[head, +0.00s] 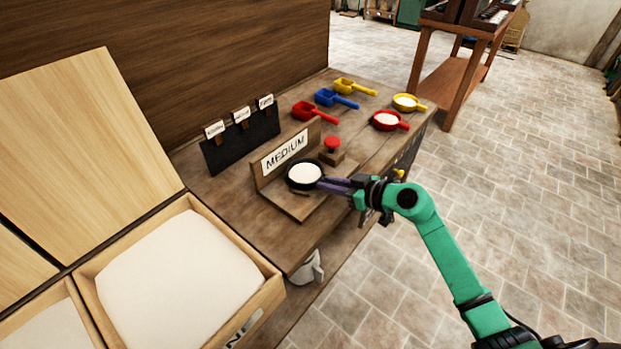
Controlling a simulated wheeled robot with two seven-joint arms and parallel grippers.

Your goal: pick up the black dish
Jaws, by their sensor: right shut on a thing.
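The black dish (290,182) is small and round, with white contents that look like flour. It is at the wooden stand with the "MEDIUM" sign (285,153) on the workbench. My right gripper (326,184) reaches in from the right and is shut on the dish's near right rim. The dish looks level; I cannot tell whether it still touches the stand. My left gripper is not in view.
A red knob (332,143) on a wooden block stands just behind the dish. Scoops in red (314,111), blue (337,98) and yellow (354,86) lie farther back. A red dish (402,126) and a yellow dish (420,107) sit right. A flour bin (279,289) stands left.

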